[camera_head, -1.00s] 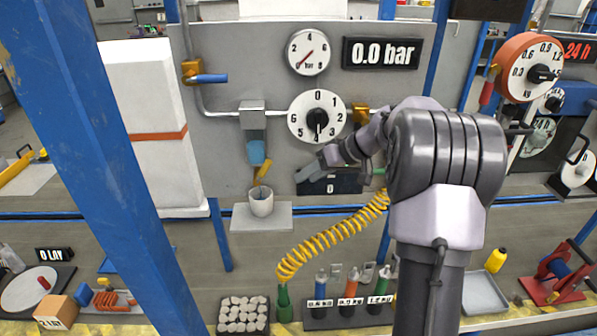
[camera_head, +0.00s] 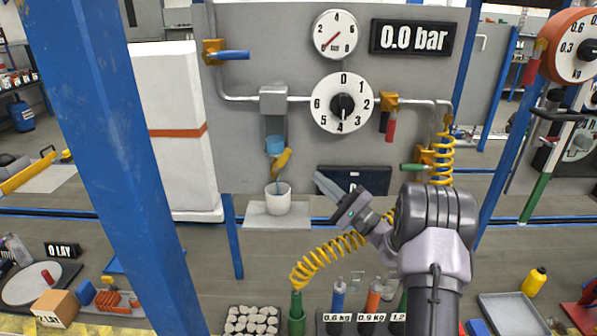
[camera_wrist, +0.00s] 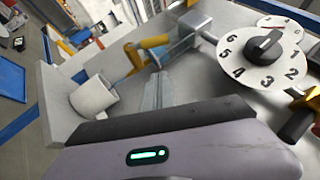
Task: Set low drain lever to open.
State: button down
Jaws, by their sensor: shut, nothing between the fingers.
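The yellow drain lever (camera_head: 282,160) sits under the blue bowl (camera_head: 275,144) on the grey panel, slanting up to the right. In the wrist view the yellow lever (camera_wrist: 148,43) lies beyond and left of my fingertips. A white cup (camera_head: 278,200) stands below it on a small shelf; the cup also shows in the wrist view (camera_wrist: 93,97). A thin bluish strip runs from the lever's valve toward the cup; I cannot tell if it is tube or water. My gripper (camera_head: 320,178) is shut and empty, right of the lever and cup, apart from both.
A blue lever (camera_head: 233,54), a red lever (camera_head: 390,128) and a green lever (camera_head: 413,167) are also on the panel. The numbered dial (camera_head: 342,103) is above my gripper. A dark display (camera_head: 372,178) is behind it. A yellow coiled hose (camera_head: 325,259) hangs in front, below my gripper.

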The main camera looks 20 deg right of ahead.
aim_at(284, 158)
jog(key=w+a+r+b, duration=0.1)
jog(key=w+a+r, duration=0.2)
jog(key=a, duration=0.2)
jog(key=shift+w+a+r, duration=0.15)
jog(key=shift+w+r, duration=0.15)
jog(key=n+g+p, duration=0.1)
jog(key=a+r+n+g, duration=0.1)
jog(key=r+n+g+h+p, duration=0.1)
jog(key=shift+w+a+r+n+g+p, duration=0.25)
jog(key=shift+w+a+n+g+p, duration=0.05)
jog(key=shift+w+a+g+p, duration=0.1)
dwell(0.3)
jog(key=shift+r, duration=0.2)
dwell(0.4)
jog(key=shift+b, duration=0.35)
